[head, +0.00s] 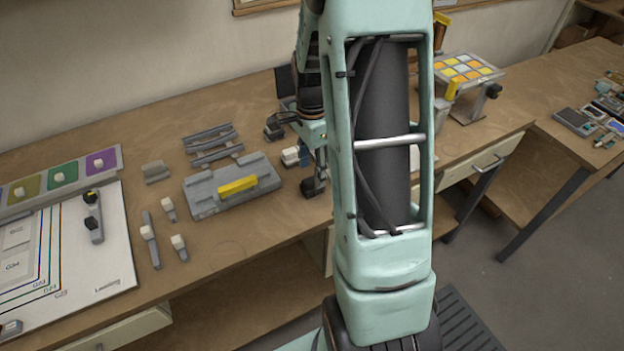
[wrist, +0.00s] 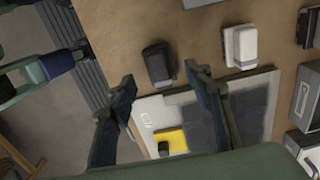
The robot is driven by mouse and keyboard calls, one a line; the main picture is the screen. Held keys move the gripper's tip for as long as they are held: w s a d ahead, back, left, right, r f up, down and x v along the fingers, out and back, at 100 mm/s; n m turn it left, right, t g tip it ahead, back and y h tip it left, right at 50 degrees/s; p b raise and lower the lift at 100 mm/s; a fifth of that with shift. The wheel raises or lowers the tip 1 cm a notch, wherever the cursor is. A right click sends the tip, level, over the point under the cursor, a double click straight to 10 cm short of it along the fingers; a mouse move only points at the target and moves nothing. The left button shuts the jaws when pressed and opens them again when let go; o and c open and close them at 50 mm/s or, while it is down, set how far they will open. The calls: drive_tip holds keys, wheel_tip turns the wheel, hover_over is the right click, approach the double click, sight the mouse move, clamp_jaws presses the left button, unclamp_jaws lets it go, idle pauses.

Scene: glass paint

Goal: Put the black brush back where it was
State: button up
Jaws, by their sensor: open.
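In the wrist view a black block-shaped piece (wrist: 159,64), which looks like the black brush, lies on the wooden bench. It is just beyond and between the fingertips of my gripper (wrist: 160,84), which is open with nothing between its fingers. In the head view the black piece (head: 311,187) shows beside my arm, near the bench's front edge. A similar white piece (wrist: 241,45) lies next to it, and shows in the head view too (head: 290,156). Whether my fingers touch the black piece, I cannot tell.
A grey panel (wrist: 248,104) with a yellow square and a dark knob lies beneath my fingers. A grey block (head: 208,196) with a yellow bar, small white-topped pieces and a black-topped piece (head: 92,203) are to the left. A colour-tile stand (head: 468,70) is at the right.

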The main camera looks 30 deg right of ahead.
sight(313, 179)
wheel_tip(313, 179, up, 7)
idle(0.3)
drive_tip(key=shift+d, duration=0.1)
